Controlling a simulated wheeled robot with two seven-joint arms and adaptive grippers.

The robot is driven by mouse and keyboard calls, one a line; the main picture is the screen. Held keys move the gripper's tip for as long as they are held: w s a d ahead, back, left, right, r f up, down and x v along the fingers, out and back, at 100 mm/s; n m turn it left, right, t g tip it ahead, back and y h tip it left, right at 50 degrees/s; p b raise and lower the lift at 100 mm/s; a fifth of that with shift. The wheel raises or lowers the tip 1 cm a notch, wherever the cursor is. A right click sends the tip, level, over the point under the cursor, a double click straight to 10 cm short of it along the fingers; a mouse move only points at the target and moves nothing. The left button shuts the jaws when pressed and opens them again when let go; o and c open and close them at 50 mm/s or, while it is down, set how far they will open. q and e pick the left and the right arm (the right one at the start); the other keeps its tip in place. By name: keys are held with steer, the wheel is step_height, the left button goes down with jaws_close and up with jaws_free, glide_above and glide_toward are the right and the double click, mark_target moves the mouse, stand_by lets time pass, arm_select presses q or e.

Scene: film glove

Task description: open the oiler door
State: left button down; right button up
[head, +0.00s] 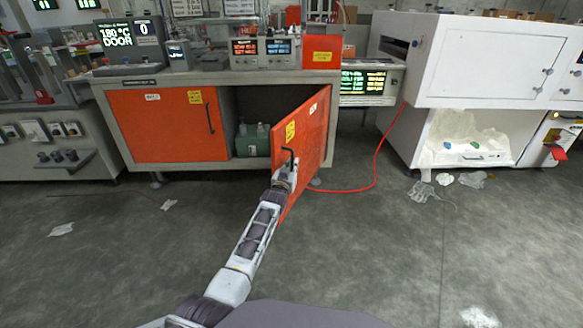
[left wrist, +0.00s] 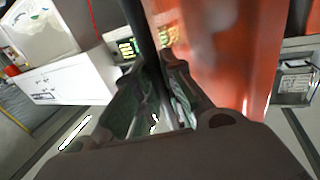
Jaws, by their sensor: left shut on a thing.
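The oiler door (head: 308,135) is an orange panel on the right side of the cabinet, and it stands swung open towards me. A dark bar handle (head: 289,158) is on its near edge side. My left gripper (head: 287,174) is shut on this handle. In the left wrist view, the gripper fingers (left wrist: 150,100) close around the dark handle bar (left wrist: 147,35), beside the blurred orange door (left wrist: 225,55). Inside the open cabinet are green containers (head: 250,146). My right gripper does not show.
A closed orange door (head: 160,125) with its own handle is on the cabinet's left. A red hose (head: 375,165) runs along the floor to the right of the open door. A white machine (head: 470,65) stands at the right. The floor in front is mostly clear, with scraps of film (head: 420,191).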

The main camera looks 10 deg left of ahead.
arm_select(q)
steer(key=c, duration=1.5)
jaws_free()
steer(key=shift+s, duration=0.2)
steer(key=s+a, duration=0.1)
steer(key=s, duration=1)
steer(key=shift+s+a, duration=0.25)
